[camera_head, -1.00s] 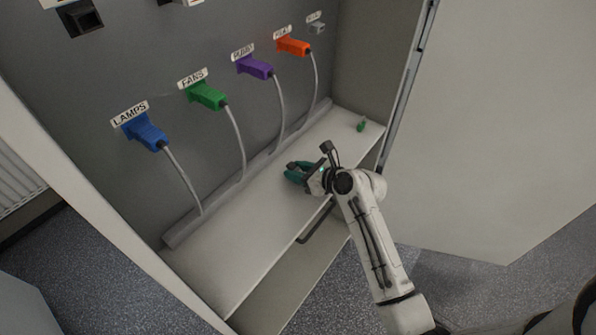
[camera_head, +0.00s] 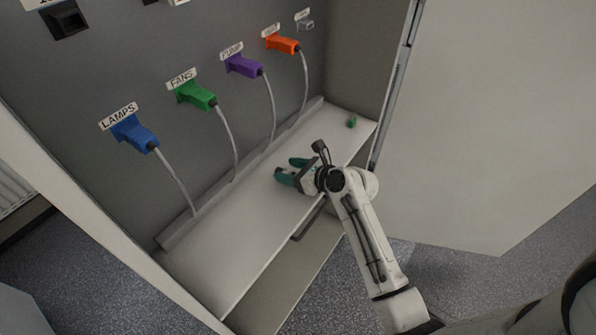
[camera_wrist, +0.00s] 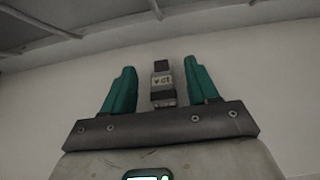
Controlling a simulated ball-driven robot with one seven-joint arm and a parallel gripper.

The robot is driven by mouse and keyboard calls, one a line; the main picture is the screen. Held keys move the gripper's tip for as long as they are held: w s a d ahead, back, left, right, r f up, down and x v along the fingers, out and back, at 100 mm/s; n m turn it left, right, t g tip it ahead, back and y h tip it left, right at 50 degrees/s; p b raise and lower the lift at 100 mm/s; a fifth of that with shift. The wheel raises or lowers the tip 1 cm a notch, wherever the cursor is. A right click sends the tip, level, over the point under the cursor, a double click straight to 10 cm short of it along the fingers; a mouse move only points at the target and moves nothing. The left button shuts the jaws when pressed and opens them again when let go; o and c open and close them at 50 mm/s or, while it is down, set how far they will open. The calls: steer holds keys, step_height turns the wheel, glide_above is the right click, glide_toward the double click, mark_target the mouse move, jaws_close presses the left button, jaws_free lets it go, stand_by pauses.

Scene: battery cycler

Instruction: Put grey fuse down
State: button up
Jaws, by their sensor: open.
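My gripper (camera_head: 287,170) is over the white shelf (camera_head: 233,222) inside the cabinet, its teal fingers apart. In the wrist view the grey fuse (camera_wrist: 162,84), dark at the end with a small pale label, lies between the two open fingers (camera_wrist: 160,82), with a gap on each side. It lies on the pale shelf surface. In the head view the fuse cannot be made out near the gripper.
Blue (camera_head: 134,133), green (camera_head: 196,95), purple (camera_head: 243,65) and orange (camera_head: 282,43) plugs with grey cables sit in the back panel. A small green piece (camera_head: 352,122) is at the shelf's far right. The open door (camera_head: 490,120) stands at right. The shelf's left part is clear.

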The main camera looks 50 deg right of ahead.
steer(key=v, duration=1.2)
steer(key=s+a+f+n+g+y, duration=0.1)
steer(key=s+a+f+n+g, duration=0.2)
steer(key=a+n, duration=0.4)
steer(key=s+a+f+n+g+y, duration=0.15)
steer(key=a+f+n+g, duration=0.25)
steer(key=n, duration=0.6)
steer(key=s+a+f+n+g+h, duration=0.1)
steer(key=s+a+n+g, duration=0.1)
steer(key=s+n, duration=0.3)
steer(key=s+a+f+n+g+h, duration=0.1)
steer(key=s+n, duration=0.5)
steer(key=n, duration=0.7)
steer(key=a+g+h, duration=0.1)
steer(key=a+g, duration=0.1)
steer(key=shift+g+b, duration=0.3)
steer(key=shift+b, duration=0.05)
steer(key=shift+w+f, duration=0.1)
steer(key=shift+f, duration=0.05)
